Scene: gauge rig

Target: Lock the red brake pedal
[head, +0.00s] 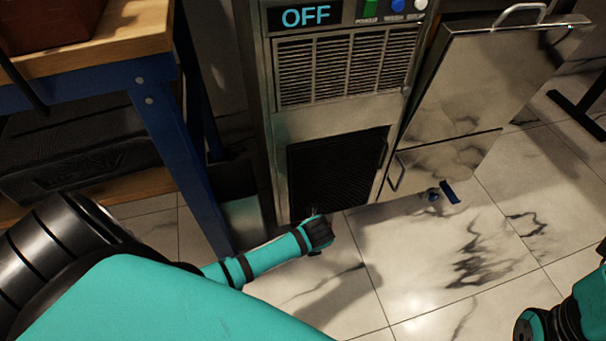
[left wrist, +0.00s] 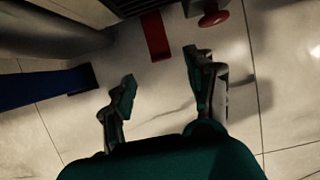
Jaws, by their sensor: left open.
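In the left wrist view a flat red pedal plate (left wrist: 156,36) sticks out over the floor at the top middle. A round red knob (left wrist: 213,18) is to its right, at the top edge. My left gripper (left wrist: 158,74) is open and empty, its two fingers apart and pointing toward these red parts without visible contact. In the head view my left gripper (head: 318,230) is low in front of the cabinet's base. The red parts do not show there, and the gripper and arm may hide them. My right gripper is not in view; only part of my right arm shows.
The metal cabinet (head: 268,125) has a display reading OFF (head: 305,17). A blue-legged workbench (head: 168,130) stands close left of my arm. The marble floor (head: 410,265) is clear in front.

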